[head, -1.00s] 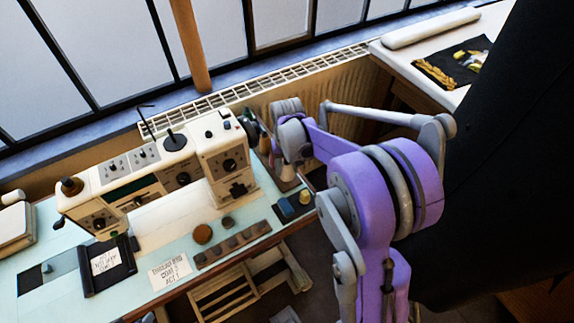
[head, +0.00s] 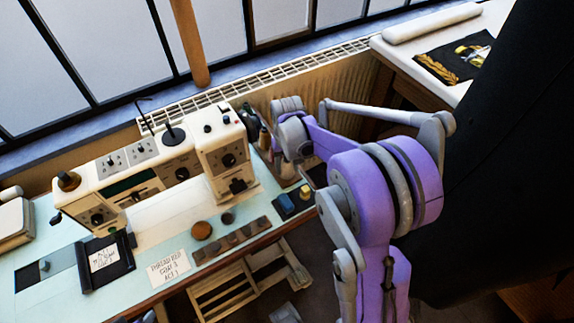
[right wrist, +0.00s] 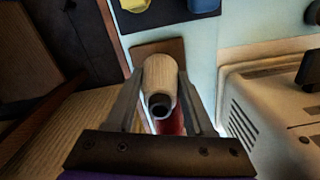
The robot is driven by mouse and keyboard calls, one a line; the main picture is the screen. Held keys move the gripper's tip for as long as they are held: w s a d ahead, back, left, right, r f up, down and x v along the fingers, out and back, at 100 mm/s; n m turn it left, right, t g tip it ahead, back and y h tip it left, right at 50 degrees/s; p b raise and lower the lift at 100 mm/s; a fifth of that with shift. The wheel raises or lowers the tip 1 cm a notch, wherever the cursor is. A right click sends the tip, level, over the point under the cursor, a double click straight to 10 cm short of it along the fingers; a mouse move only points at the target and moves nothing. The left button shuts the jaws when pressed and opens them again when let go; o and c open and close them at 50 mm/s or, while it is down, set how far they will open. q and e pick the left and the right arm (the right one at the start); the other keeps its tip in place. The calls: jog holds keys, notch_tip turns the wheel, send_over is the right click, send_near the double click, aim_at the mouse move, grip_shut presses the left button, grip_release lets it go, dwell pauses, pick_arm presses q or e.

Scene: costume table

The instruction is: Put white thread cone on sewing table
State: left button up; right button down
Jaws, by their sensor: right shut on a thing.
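The white thread cone (right wrist: 159,78) is between the two fingers of my right gripper (right wrist: 162,88), in the right wrist view. The fingers are shut on its sides, and its dark hollow end faces the camera. The sewing table (head: 140,290) has a pale blue top and fills the lower left of the head view. My right gripper is at the table's right end, beside the sewing machine; the arm largely hides it in the head view. The wrist view shows the table top (right wrist: 203,58) beyond the cone. I cannot tell whether the cone touches the table. My left gripper is not in view.
A cream sewing machine (head: 222,155) stands close to my right gripper. A dark tray (head: 105,262), a paper note (head: 168,267), a brown round piece (head: 201,230) and a dark tray with blue and yellow pieces (head: 292,203) occupy the front. A wooden chair (head: 245,285) stands below the front edge.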

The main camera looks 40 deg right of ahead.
jog(key=shift+c, duration=1)
grip_release()
jog(key=shift+r, duration=0.15)
notch_tip(320, 180, up, 11)
jog(key=shift+f+p, duration=0.2)
jog(key=shift+p, duration=0.3)
jog(key=s+a+n+t+p, duration=0.3)
jog(key=s+a+n+t, duration=0.1)
jog(key=s+a, duration=1.1)
jog(key=shift+s+a+n+t, duration=0.15)
jog(key=shift+a+n+t, duration=0.2)
jog(key=shift+t, duration=0.35)
